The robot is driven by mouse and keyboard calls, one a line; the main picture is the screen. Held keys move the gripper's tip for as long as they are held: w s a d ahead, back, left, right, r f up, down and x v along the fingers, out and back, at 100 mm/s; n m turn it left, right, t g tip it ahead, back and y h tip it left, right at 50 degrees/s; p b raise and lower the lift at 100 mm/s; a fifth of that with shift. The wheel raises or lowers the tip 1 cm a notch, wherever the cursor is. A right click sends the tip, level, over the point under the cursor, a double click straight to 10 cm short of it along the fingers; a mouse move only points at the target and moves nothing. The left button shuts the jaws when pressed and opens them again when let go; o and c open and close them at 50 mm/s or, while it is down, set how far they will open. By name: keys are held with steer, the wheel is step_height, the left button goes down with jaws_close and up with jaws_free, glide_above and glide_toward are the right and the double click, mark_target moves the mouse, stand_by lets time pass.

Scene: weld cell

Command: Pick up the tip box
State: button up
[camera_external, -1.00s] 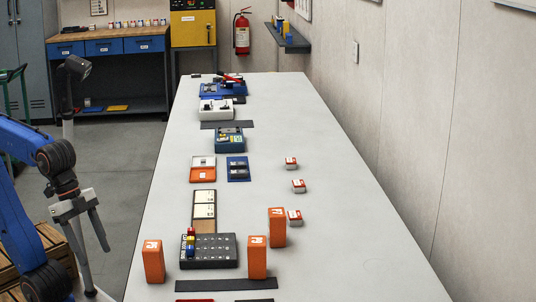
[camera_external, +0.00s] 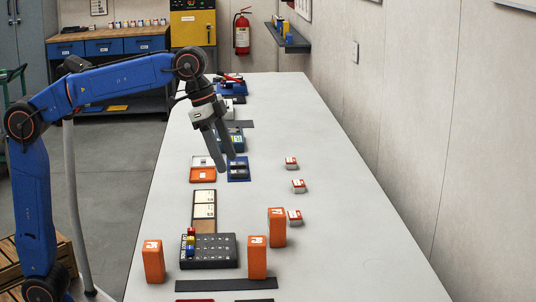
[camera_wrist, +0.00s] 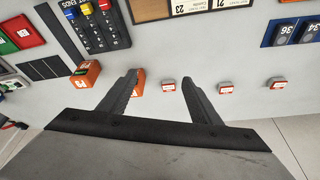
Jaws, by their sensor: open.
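My gripper (camera_external: 227,164) is open and empty, above the bench and left of the row. In the wrist view, the left box appears between my gripper's fingers (camera_wrist: 159,81), farther off.
Tall orange boxes (camera_external: 257,257) stand near the front of the grey bench (camera_external: 340,240). A blue two-slot holder (camera_external: 238,176) is near my fingertips. The bench's right side is clear.

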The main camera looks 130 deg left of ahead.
steer(key=s+a+r+n, duration=0.1)
steer(key=s+a, duration=0.1)
steer(key=a, duration=0.8)
steer(key=s+a+r+n, duration=0.1)
steer(key=a, duration=0.9)
steer(key=n, duration=0.1)
glide_toward(290, 160)
steer(key=f, duration=0.1)
steer(key=w+f, duration=0.1)
steer(key=f, duration=0.1)
steer(key=shift+w+d+f+g, duration=0.15)
steer(key=shift+w+g, duration=0.1)
steer(key=shift+g, duration=0.15)
steer(key=shift+a+x, duration=0.25)
steer(key=shift+x, duration=1.1)
steer(key=shift+a+x, duration=0.25)
steer(key=shift+x, duration=1.1)
steer(key=shift+s, duration=0.1)
steer(key=shift+c, duration=0.6)
steer(key=c, duration=1.1)
steer(key=shift+o, duration=0.2)
